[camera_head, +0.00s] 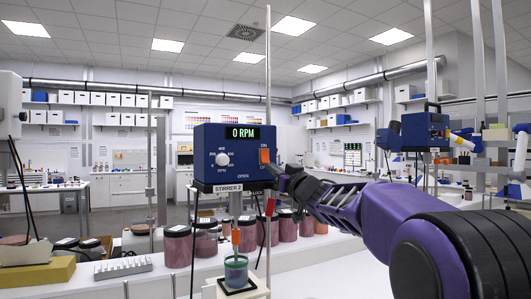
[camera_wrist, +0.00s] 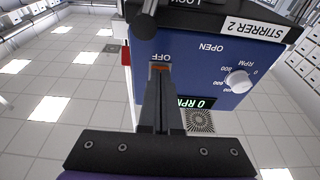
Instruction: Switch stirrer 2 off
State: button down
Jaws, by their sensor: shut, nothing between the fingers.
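Stirrer 2 (camera_head: 228,170) is a blue box with a white dial (camera_head: 222,159) and a display (camera_head: 240,133) reading 0 RPM. Its orange switch (camera_head: 264,157) is on the right of the front, under an ON label. My gripper (camera_head: 278,172) is shut and empty, with its tips at the switch's lower end. The wrist view is upside down. There my gripper (camera_wrist: 159,72) points at the switch (camera_wrist: 158,67) by the OFF label, and the fingers hide most of it. The tips look touching or very close.
A beaker (camera_head: 236,272) with a blue-green band stands under the stirrer. Several lidded jars of reddish pigment (camera_head: 178,246) line the white bench behind. A second blue stirrer (camera_head: 424,131) stands at the right. A metal rod (camera_head: 268,60) rises behind stirrer 2.

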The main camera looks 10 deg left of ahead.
jog(key=shift+w+a, duration=0.2)
jog(key=shift+w, duration=0.1)
jog(key=shift+w+a, duration=0.1)
jog(key=shift+w+a+p, duration=0.2)
jog(key=shift+w+p, duration=0.1)
jog(key=shift+p, duration=0.2)
jog(key=v, duration=0.2)
jog(key=r+b+v, duration=0.1)
jog(key=v, duration=0.1)
jog(key=shift+f, duration=0.1)
jog(key=shift+s, duration=0.15)
